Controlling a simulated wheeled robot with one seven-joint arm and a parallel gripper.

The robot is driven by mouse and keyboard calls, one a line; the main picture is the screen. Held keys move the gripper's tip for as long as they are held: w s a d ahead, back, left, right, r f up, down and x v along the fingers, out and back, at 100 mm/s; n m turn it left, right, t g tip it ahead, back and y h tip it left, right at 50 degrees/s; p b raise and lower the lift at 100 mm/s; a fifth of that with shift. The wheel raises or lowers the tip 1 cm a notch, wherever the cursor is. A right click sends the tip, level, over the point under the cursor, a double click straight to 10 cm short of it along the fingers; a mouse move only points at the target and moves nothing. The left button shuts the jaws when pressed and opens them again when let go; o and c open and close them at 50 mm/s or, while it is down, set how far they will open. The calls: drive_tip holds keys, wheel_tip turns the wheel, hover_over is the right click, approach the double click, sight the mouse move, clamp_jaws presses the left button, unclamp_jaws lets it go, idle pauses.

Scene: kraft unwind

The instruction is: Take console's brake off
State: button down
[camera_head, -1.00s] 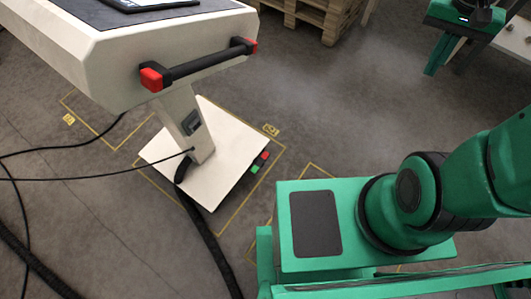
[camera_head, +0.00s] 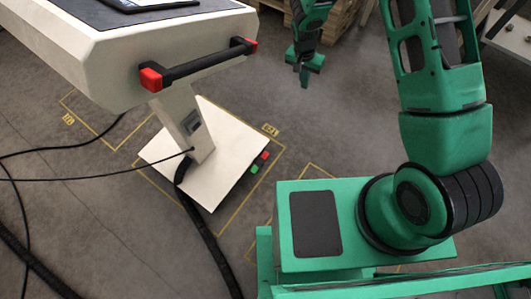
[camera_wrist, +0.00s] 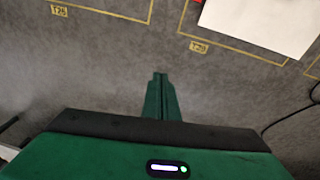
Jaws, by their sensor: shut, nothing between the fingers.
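The console (camera_head: 110,60) is a pale cabinet on a slanted column above a white base plate (camera_head: 225,140). At the plate's right edge sit a small red pedal (camera_head: 263,155) and a green pedal (camera_head: 254,169). I cannot tell from their look whether the brake is on. My gripper (camera_head: 304,82) is shut and empty, pointing down over the floor, to the right of the console and above the pedals in the head view. In the wrist view its closed fingers (camera_wrist: 160,98) point at bare floor; the base plate (camera_wrist: 262,20) shows at top right.
A black bar handle with red ends (camera_head: 200,63) juts from the console. Dark cables (camera_head: 205,235) run over the floor to the column. Yellow outlines and tags (camera_head: 270,130) mark the floor. A wooden pallet (camera_head: 335,20) lies at the back. Floor between pallet and base is clear.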

drive_tip(key=s+a+f, duration=0.3)
drive_tip(key=a+f, duration=0.2)
drive_tip(key=f, duration=0.4)
drive_tip(key=s+a+f, duration=0.3)
drive_tip(key=a+f, duration=0.2)
drive_tip(key=f, duration=0.5)
drive_tip(key=s+a+f+m+y, duration=0.1)
drive_tip(key=s+a+f, duration=0.2)
drive_tip(key=a+f, duration=0.3)
wheel_tip(320, 180, down, 3)
drive_tip(key=shift+s+f, duration=0.2)
drive_tip(key=shift+s, duration=0.2)
